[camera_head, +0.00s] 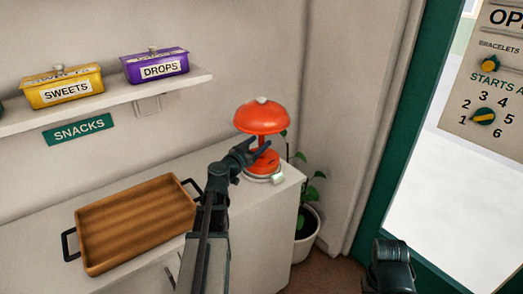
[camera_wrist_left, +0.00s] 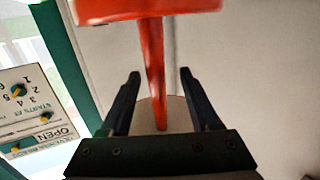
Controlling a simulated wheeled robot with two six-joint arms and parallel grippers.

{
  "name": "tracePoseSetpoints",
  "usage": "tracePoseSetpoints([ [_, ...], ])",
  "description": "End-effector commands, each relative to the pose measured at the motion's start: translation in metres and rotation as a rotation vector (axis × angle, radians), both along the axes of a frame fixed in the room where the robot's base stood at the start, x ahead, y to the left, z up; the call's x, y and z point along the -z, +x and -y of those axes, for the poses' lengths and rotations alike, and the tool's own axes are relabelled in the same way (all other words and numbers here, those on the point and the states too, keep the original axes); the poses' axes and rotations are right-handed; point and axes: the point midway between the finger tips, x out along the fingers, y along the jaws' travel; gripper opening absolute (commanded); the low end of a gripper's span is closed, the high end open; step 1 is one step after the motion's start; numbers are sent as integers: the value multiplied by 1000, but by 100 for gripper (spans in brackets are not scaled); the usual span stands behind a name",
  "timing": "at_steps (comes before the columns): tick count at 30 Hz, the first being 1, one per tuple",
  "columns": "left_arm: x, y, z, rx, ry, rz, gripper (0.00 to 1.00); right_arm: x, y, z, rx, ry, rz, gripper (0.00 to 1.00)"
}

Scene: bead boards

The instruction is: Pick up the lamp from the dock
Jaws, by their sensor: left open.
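The lamp (camera_head: 262,117) is orange-red, with a domed shade, and stands upright on a pale round dock (camera_head: 263,178) near the right end of the white counter. My left gripper (camera_head: 257,149) is at the lamp's stem, below the shade. In the left wrist view, the red stem (camera_wrist_left: 155,60) rises between the two open fingers of my left gripper (camera_wrist_left: 160,74), with the shade (camera_wrist_left: 145,8) above. The fingers show gaps on both sides of the stem. My gripper hides part of the lamp's lower body in the head view.
A wooden tray (camera_head: 90,218) with dark handles lies on the counter to the left. A shelf (camera_head: 195,80) above holds a yellow SWEETS tin (camera_head: 64,88) and a purple DROPS tin (camera_head: 155,66). A potted plant (camera_head: 305,225) stands right of the counter, beside a green door frame (camera_head: 400,140).

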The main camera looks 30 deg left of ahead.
Motion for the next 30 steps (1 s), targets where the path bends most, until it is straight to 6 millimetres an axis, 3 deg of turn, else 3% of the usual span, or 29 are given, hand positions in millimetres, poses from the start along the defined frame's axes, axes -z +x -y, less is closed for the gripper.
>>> tracePoseSetpoints([
  [9,4,45,4,2,0,0,63,4,0,0,0,0,0,0],
  [16,4,45,4,0,0,0,63,4,0,0,0,0,0,0],
  [27,4,45,4,1,0,0,0,4,0,0,0,0,0,0],
  [30,4,45,4,1,0,0,0,4,0,0,0,0,0,0],
])
